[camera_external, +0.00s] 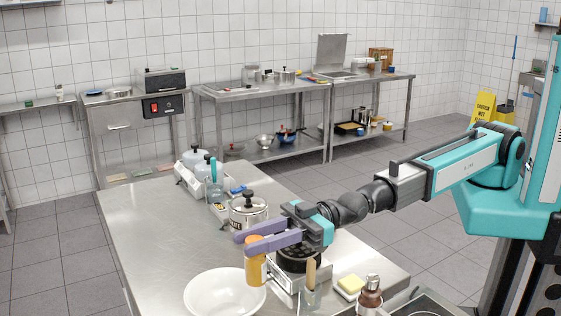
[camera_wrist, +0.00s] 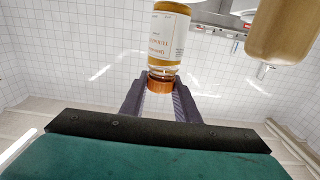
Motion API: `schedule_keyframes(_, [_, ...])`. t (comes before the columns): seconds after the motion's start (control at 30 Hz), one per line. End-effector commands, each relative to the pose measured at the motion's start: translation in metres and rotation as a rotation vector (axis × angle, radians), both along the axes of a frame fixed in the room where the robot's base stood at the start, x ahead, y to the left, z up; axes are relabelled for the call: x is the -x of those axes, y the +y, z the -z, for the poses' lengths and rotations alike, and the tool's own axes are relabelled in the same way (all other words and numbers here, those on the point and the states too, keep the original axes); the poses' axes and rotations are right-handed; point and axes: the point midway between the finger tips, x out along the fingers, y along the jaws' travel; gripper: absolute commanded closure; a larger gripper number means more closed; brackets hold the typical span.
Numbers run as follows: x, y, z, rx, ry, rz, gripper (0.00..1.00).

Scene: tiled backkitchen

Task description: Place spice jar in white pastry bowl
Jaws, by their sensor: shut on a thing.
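My gripper (camera_external: 246,245), with purple fingers, is shut on the spice jar (camera_external: 255,266) near its top. The jar is orange-yellow and hangs roughly upright below the fingers. In the wrist view the jar (camera_wrist: 167,42) shows its orange-brown cap and a white label, with my gripper (camera_wrist: 160,86) on both sides of the cap. The white pastry bowl (camera_external: 205,296) stands on the steel table at the bottom of the external view, just left of the jar. Its inside looks empty. The jar overlaps the bowl's right rim in the picture; I cannot tell whether they touch.
A steel pot (camera_external: 248,211) stands behind my gripper. A dark pan on a burner (camera_external: 299,258) is beneath it. A yellow sponge (camera_external: 350,286) and a brown bottle (camera_external: 370,298) stand to the right. The steel table (camera_external: 150,220) is clear at the left.

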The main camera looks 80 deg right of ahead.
Motion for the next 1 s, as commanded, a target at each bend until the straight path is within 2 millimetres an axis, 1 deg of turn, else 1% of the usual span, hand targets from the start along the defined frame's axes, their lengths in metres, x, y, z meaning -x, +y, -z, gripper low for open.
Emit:
schedule_keyframes(0.17, [0.000, 0.000, 0.007, 0.000, 0.000, 0.000, 1.00])
schedule_keyframes(0.47, [0.000, 0.000, 0.009, -0.001, -0.001, 0.000, 1.00])
schedule_keyframes(1.0, [0.000, 0.000, 0.017, 0.000, 0.000, 0.000, 1.00])
